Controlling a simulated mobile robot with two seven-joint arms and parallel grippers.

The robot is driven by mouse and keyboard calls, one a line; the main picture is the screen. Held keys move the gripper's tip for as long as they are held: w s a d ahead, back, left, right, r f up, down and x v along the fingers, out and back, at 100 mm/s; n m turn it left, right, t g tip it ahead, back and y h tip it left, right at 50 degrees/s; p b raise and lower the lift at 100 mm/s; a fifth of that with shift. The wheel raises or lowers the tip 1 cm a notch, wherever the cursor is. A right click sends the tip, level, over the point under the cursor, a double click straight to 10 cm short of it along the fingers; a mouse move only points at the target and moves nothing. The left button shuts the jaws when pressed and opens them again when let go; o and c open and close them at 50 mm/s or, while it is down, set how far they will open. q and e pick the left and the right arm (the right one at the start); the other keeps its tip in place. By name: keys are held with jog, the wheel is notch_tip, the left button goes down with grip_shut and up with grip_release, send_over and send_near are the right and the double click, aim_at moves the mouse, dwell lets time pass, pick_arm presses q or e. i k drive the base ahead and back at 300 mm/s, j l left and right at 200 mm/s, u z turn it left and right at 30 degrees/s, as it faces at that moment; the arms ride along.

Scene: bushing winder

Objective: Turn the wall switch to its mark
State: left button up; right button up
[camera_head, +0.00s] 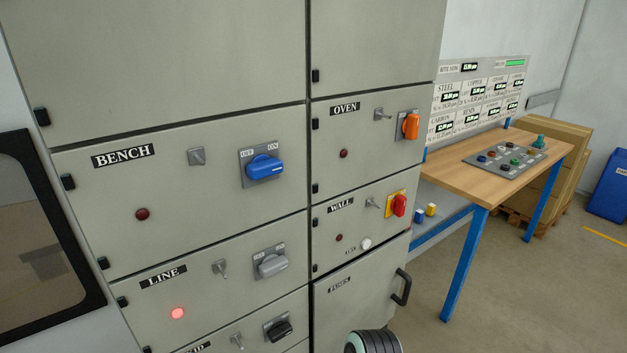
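The wall switch is a red rotary knob (399,205) on a yellow plate, at the right side of the cabinet panel labelled WALL (341,205). Its handle looks roughly upright. The marks on its plate are too small to read. A small metal toggle (373,203) sits left of the knob. A dark red, unlit lamp (339,238) and a white round button (366,243) are below. Neither of my grippers shows in the head view. A dark ribbed rounded part with a pale rim at the bottom edge looks like part of my arm.
Similar switches sit close by: orange OVEN (411,126) above, blue BENCH (264,168) and grey LINE (271,264) to the left. The LINE lamp (178,313) is lit. A black handle (402,287) sticks out below. A wooden table (480,180) stands right of the cabinet.

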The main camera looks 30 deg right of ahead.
aim_at(398, 205)
jog(key=z, duration=1.8)
jog(key=i+l, duration=0.35)
jog(key=u, duration=0.05)
